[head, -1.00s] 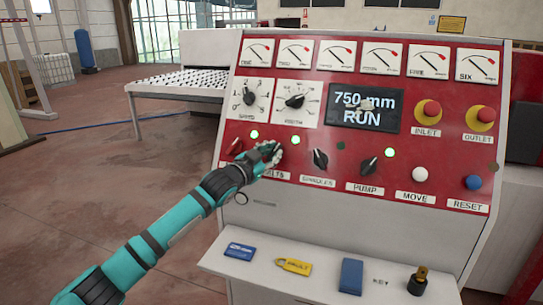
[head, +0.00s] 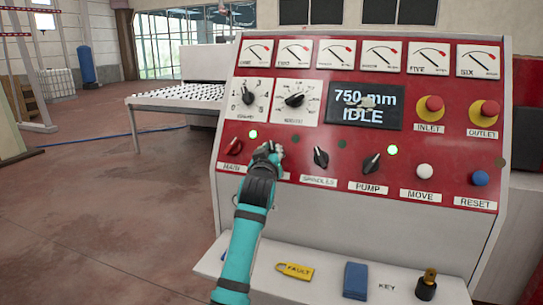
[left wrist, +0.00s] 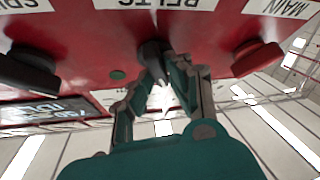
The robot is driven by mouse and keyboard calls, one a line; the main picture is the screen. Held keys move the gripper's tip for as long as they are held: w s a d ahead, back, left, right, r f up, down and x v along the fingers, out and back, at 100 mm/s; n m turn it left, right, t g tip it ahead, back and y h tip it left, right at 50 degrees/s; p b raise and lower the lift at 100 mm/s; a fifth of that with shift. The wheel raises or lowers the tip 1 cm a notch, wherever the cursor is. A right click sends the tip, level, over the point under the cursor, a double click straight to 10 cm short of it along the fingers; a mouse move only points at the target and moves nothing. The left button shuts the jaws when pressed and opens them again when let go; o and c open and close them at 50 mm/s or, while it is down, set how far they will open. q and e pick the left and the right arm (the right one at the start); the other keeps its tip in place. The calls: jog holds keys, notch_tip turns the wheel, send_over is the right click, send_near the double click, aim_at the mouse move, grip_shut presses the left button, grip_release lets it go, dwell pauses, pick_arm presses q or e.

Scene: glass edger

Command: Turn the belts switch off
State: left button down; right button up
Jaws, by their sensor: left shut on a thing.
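The red control panel (head: 340,170) fills the right half of the head view. My left gripper (head: 269,150) is at the belts switch, hiding it in the head view. In the left wrist view, the fingers of my left gripper (left wrist: 158,72) are shut on the dark belts switch (left wrist: 151,49), below the upside-down BELTS label (left wrist: 180,4). The belts lamp (head: 295,139) is dark green, unlit. The display (head: 366,108) reads 750 mm IDLE. My right gripper is not in view.
The red main switch (head: 233,147) is left of the gripper, the spindles switch (head: 321,158) right of it, then the pump switch (head: 371,163). Main and pump lamps glow green. A yellow fault tag (head: 295,271), a blue block (head: 355,281) and a key (head: 427,284) are on the ledge below.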

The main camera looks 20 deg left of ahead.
pick_arm(q)
jog(key=shift+n+g+y, duration=0.3)
jog(key=shift+n+y, duration=0.3)
jog(key=shift+n, duration=0.6)
jog(key=c, duration=1.3)
grip_release()
notch_tip(320, 180, up, 10)
jog(key=shift+w, duration=0.1)
jog(key=shift+a, duration=0.1)
